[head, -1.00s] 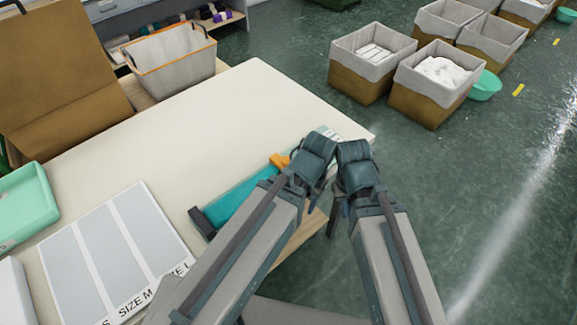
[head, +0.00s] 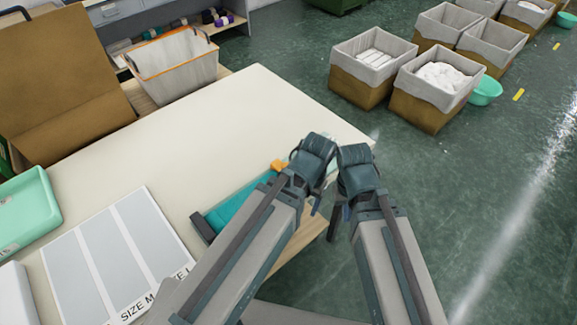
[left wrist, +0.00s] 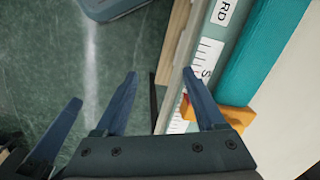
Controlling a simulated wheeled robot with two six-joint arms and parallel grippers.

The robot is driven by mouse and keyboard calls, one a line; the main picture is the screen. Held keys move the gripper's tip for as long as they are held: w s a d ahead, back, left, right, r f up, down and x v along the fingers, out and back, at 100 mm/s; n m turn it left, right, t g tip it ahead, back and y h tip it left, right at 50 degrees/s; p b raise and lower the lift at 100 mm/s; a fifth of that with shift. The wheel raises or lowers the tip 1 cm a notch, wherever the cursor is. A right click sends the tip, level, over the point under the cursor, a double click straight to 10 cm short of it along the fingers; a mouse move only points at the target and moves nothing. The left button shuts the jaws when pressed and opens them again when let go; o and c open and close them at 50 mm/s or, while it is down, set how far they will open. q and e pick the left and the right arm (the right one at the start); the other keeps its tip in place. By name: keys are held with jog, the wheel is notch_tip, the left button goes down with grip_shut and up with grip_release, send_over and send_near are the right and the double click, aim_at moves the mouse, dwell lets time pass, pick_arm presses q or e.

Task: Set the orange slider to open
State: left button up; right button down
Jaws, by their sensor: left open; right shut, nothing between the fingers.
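The orange slider (head: 279,165) shows at the far side of my left wrist, on the long teal bed (head: 240,203) along the table's front edge. In the left wrist view the orange slider (left wrist: 238,115) shows on both sides of one finger of my left gripper (left wrist: 162,88). That finger lies in front of the slider and the pale scale strip; whether they touch I cannot tell. My left gripper is open, its other finger over the floor. My right gripper (head: 336,222) is shut and empty, just right of the left one, beyond the table edge. My left wrist hides part of the bed.
A chart with size columns (head: 120,255) and a green tray (head: 30,210) lie at the left of the cream table (head: 240,110). A lined basket (head: 172,68) stands behind it. Lined boxes (head: 435,85) stand on the floor. The table's middle is clear.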

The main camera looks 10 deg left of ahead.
pick_arm(q)
jog(key=w+a+r+n+h+p, duration=0.1)
jog(key=w+a+r+n+p, duration=0.25)
jog(key=w+r+p, duration=0.35)
jog(key=w+a+r+n+p, duration=0.2)
jog(key=w+a+r+p, duration=0.2)
jog(key=r+p, duration=0.5)
pick_arm(e)
notch_tip(320, 180, up, 17)
pick_arm(q)
jog(key=f+b, duration=0.4)
jog(key=b, duration=0.1)
jog(key=f+b, duration=0.9)
jog(key=b, duration=0.1)
jog(key=shift+d+f, duration=0.2)
jog(key=shift+d, duration=0.05)
pick_arm(e)
notch_tip(320, 180, down, 14)
pick_arm(q)
grip_shut()
pick_arm(e)
jog(key=shift+f, duration=0.1)
